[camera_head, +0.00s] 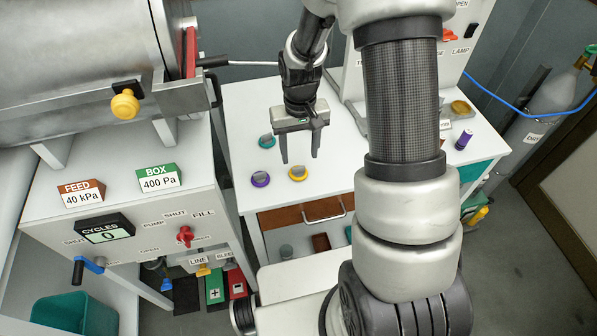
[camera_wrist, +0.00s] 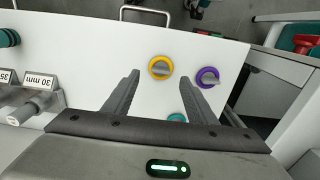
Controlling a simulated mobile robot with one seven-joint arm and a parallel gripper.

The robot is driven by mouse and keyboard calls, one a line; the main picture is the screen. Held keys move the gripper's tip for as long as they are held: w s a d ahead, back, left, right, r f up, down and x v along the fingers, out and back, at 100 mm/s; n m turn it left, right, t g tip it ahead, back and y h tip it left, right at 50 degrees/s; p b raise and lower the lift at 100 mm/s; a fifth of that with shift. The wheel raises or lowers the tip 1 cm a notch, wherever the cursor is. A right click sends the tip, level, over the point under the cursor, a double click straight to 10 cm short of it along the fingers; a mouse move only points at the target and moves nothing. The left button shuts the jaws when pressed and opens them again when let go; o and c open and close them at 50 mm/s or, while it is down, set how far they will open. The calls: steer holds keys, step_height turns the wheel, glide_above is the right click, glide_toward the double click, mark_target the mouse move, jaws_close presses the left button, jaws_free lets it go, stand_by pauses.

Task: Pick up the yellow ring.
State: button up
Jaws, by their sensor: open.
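The yellow ring (camera_head: 298,174) lies on the white table top, around or under a grey piece. It also shows in the wrist view (camera_wrist: 160,68), ahead of the fingertips and between their lines. My gripper (camera_head: 300,160) is open and empty, pointing down above the table near the ring. In the wrist view its two fingers (camera_wrist: 161,78) stand apart. A purple ring (camera_head: 261,180) with a similar grey piece lies just left of the yellow one. A teal ring (camera_head: 266,141) lies farther back; in the wrist view it is partly hidden by my gripper (camera_wrist: 177,117).
The white table (camera_head: 240,115) is clear around the rings. A steel chamber (camera_head: 80,60) and its control cabinet stand at left. A purple cylinder (camera_head: 464,139) and a yellow-topped item (camera_head: 461,107) stand at right. A drawer handle (camera_head: 323,212) juts from the table's front.

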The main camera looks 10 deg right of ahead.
mark_target(299, 167)
steer(key=shift+w+a+f, duration=0.1)
steer(key=shift+w+f, duration=0.05)
steer(key=shift+f, duration=2.5)
steer(key=c, duration=1.1)
